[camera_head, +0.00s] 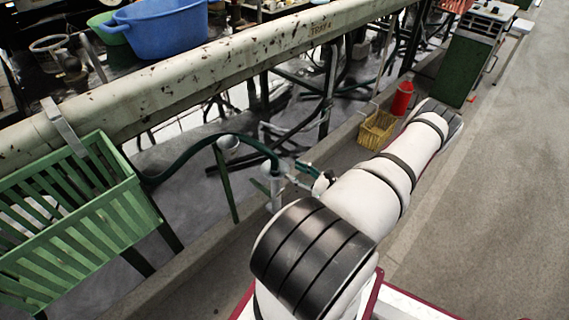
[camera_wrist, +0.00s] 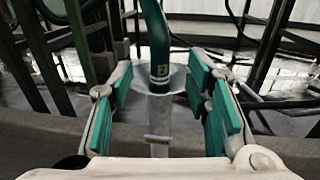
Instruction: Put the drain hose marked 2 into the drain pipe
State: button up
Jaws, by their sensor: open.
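The dark green drain hose (camera_wrist: 158,40) comes down from the top of the wrist view. In the head view the hose (camera_head: 196,148) arches from the left to the upright pipe (camera_head: 276,192). My gripper (camera_wrist: 166,105) is open, its teal pads apart on both sides of the pipe and hose, with visible gaps. It shows small in the head view (camera_head: 301,174).
A pale cup (camera_head: 228,144) tops a green post left of the pipe. A green slatted crate (camera_head: 75,215) hangs at the left. A yellow basket (camera_head: 377,130) and red container (camera_head: 402,98) stand beyond my arm. The floor at the right is clear.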

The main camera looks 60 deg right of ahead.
jog(key=shift+s+a+p, duration=0.15)
jog(key=shift+s+p, duration=0.05)
jog(key=shift+s, duration=0.95)
jog(key=shift+s+a+p, duration=0.1)
jog(key=shift+s+p, duration=0.05)
jog(key=shift+s, duration=0.95)
jog(key=shift+c, duration=0.3)
